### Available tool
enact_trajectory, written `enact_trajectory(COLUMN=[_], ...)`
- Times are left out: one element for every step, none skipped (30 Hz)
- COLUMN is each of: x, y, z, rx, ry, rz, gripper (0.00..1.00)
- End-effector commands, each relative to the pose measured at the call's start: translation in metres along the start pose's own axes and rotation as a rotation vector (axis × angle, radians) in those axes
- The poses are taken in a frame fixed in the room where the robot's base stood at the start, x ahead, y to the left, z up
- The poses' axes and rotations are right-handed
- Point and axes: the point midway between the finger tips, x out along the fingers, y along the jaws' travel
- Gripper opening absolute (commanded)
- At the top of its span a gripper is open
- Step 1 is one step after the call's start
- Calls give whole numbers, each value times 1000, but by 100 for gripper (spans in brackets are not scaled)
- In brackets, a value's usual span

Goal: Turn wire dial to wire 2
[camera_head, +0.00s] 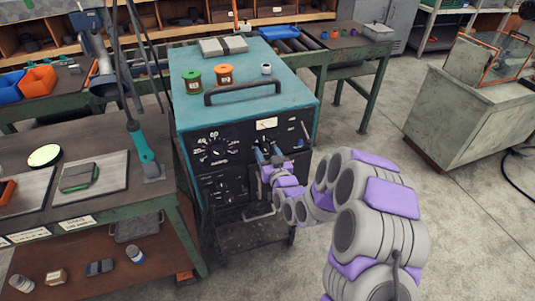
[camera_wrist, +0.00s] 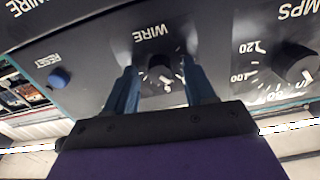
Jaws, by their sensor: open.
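The wire dial (camera_wrist: 161,76) is a small black knob with white marks around it and the word WIRE beside it, in the middle of the wrist view, which shows the panel upside down. My gripper (camera_wrist: 160,72) is open, with one blue finger on each side of the dial. I cannot tell whether the fingers touch it. The dial's setting is too small to read. In the head view my gripper (camera_head: 269,155) is at the right part of the black front panel of the teal welding machine (camera_head: 255,110), and it largely hides the dial.
A blue reset button (camera_wrist: 60,77) and a black amps knob (camera_wrist: 296,64) flank the wire dial. Green (camera_head: 192,82) and orange (camera_head: 224,74) spools stand on the machine.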

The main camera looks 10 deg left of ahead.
Motion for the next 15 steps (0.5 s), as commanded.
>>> enact_trajectory(x=[0,0,0,0,0,0,0,0,0,0,0,0,0,0,0], y=[0,0,0,0,0,0,0,0,0,0,0,0,0,0,0], z=[0,0,0,0,0,0,0,0,0,0,0,0,0,0,0], rx=[0,0,0,0,0,0,0,0,0,0,0,0,0,0,0], ry=[0,0,0,0,0,0,0,0,0,0,0,0,0,0,0], rz=[0,0,0,0,0,0,0,0,0,0,0,0,0,0,0], gripper=[54,54,54,53,50,47,44,41,37,34,31,27,25,22,18])
